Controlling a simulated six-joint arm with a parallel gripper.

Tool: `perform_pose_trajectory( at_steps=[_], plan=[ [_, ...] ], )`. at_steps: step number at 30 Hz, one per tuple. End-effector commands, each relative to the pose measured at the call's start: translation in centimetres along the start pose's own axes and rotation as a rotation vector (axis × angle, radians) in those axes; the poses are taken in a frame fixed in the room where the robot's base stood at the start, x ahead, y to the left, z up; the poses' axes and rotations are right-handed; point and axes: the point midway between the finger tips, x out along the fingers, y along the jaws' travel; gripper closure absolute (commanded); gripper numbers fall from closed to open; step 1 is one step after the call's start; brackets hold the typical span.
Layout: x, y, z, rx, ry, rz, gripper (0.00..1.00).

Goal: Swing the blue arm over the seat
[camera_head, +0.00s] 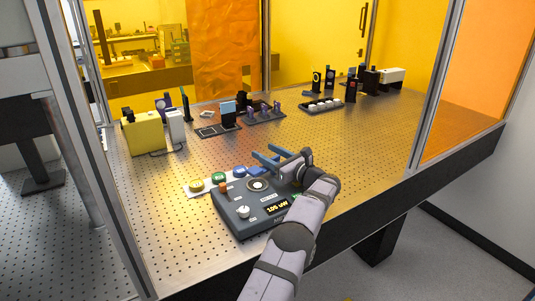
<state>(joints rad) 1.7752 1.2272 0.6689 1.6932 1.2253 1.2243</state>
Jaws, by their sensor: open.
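A dark console (230,215) with a lit display reading about 105 uW stands at the front of the perforated table. My arm hides the console's right side.
A yellow box (142,134) and optics mounts stand farther back. The table's right middle is clear.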

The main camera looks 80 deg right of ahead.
Motion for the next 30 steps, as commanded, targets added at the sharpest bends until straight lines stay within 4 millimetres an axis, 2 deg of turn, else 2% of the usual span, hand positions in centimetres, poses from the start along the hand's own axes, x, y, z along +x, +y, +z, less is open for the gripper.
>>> perform_pose_trajectory(
  at_steps=[8, 16, 21, 30],
  plan=[
    [-1.6, -0.1, -0.1, 0.000, 0.001, -0.003, 0.50],
    [-5.2, -0.1, -0.1, 0.000, -0.001, -0.003, 0.50],
    [-6.8, 0.0, -0.1, 0.000, 0.000, -0.001, 0.50],
    [-7.3, 0.0, 0.0, 0.000, 0.000, 0.000, 0.50]
  ],
)
